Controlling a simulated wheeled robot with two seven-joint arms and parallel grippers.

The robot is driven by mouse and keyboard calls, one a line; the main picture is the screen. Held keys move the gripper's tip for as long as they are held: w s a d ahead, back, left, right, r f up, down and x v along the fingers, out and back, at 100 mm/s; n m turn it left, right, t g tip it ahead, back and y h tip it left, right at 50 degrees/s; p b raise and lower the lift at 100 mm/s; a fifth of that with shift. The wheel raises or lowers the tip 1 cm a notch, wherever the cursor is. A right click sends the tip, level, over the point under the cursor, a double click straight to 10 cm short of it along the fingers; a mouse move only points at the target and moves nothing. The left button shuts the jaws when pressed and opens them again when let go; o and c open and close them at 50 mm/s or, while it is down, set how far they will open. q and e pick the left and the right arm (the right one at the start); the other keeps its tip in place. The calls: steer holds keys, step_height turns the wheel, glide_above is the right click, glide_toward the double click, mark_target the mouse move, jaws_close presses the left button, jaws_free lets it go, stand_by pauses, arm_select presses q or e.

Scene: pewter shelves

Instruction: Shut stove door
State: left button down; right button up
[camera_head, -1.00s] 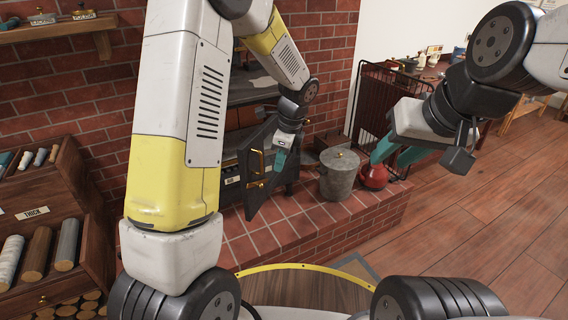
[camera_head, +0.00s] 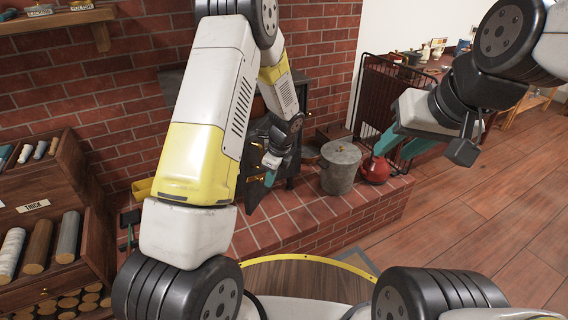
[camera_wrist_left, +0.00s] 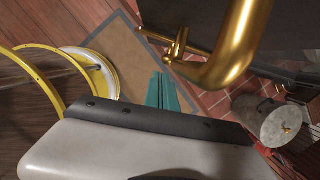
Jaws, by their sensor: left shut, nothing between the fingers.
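The stove door (camera_head: 253,190) is a dark panel that stands open, swung out from the black stove over the brick hearth, partly hidden by my left arm. In the left wrist view a large brass handle (camera_wrist_left: 237,45) crosses the top, in front of the dark door (camera_wrist_left: 290,35). My left gripper (camera_head: 270,178) is at the door's front face, near its brass fittings. Its teal fingers (camera_wrist_left: 166,90) are shut with nothing between them, below and apart from the brass handle. My right gripper (camera_head: 393,150) is open and empty, well to the right of the door.
A grey lidded bucket (camera_head: 341,170) and a red kettle-like pot (camera_head: 374,170) stand on the hearth (camera_head: 300,222) right of the stove. A dark fire screen (camera_head: 385,100) is behind them. A wooden rack of rolls (camera_head: 92,200) stands at left. The wooden floor at right is clear.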

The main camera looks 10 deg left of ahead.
arm_select(q)
steer(key=shift+w+a, duration=0.15)
steer(key=shift+a, duration=0.25)
